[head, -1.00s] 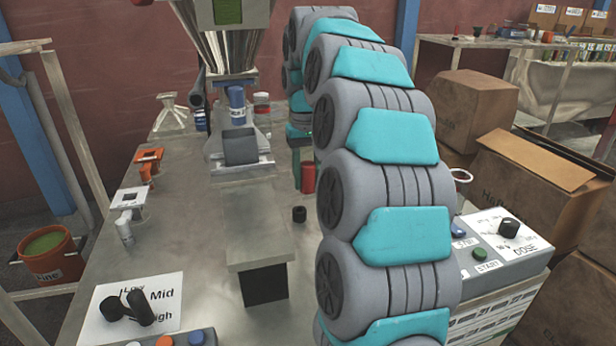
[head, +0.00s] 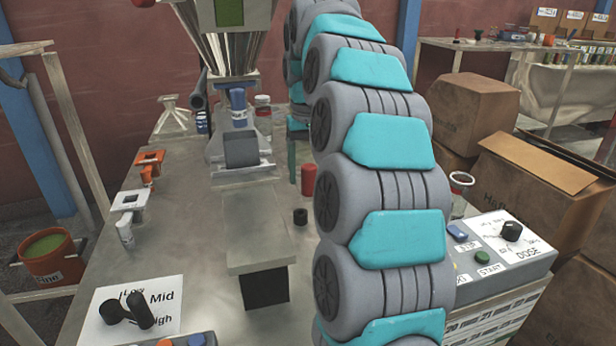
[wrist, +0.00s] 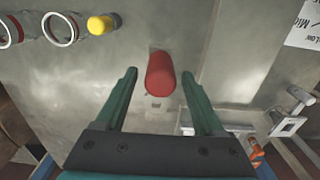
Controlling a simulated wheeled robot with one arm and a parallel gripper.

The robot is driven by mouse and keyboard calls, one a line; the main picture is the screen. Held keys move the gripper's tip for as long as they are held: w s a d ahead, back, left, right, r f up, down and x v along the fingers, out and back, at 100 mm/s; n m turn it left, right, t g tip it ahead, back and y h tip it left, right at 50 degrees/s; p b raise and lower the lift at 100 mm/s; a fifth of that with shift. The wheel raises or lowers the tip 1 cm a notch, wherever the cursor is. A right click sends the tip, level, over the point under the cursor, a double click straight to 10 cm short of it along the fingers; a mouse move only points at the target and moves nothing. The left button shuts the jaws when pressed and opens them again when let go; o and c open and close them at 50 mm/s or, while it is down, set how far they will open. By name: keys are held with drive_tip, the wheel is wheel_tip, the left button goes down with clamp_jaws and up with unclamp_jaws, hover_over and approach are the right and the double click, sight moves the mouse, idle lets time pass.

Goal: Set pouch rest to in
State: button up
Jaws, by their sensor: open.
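A red upright cylinder (head: 308,180), which looks like a knob or handle, stands on the steel table to the right of the filler spout. In the wrist view the red cylinder (wrist: 160,72) lies between the fingertips of my gripper (wrist: 159,76), with a gap on each side. My gripper is open and holds nothing. In the head view my arm hides most of it. A flat grey block (head: 258,235) lies in front of the spout's grey chute (head: 240,148). No label marks the pouch rest, so I cannot tell which part it is.
A short black cylinder (head: 300,216) stands in front of the red one. A black selector (head: 140,310) sits on a Low/Mid/High plate at front left. A dose box (head: 500,250) with buttons is at right. A yellow-capped part (wrist: 102,24) shows in the wrist view.

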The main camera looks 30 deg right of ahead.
drive_tip(key=shift+w+r, duration=0.1)
drive_tip(key=shift+r, duration=0.65)
drive_tip(key=s+a+b, duration=0.1)
drive_tip(key=s+a, duration=0.1)
drive_tip(key=s, duration=0.5)
drive_tip(key=s+a+r+b, duration=0.1)
drive_tip(key=s+a, duration=0.2)
drive_tip(key=s, duration=0.5)
drive_tip(key=shift+s+r, duration=0.15)
drive_tip(key=shift+r, duration=0.1)
drive_tip(key=s+a+f+n+g, duration=0.1)
drive_tip(key=s+a+f, duration=0.5)
drive_tip(key=s+f, duration=0.3)
drive_tip(key=s+a+f+n, duration=0.1)
drive_tip(key=s+a+f, duration=0.5)
drive_tip(key=s+f, duration=0.3)
wheel_tip(320, 180, down, 3)
drive_tip(key=shift+a+f+n+g, duration=0.2)
drive_tip(key=shift+n+g, duration=0.1)
drive_tip(key=shift+g, duration=0.1)
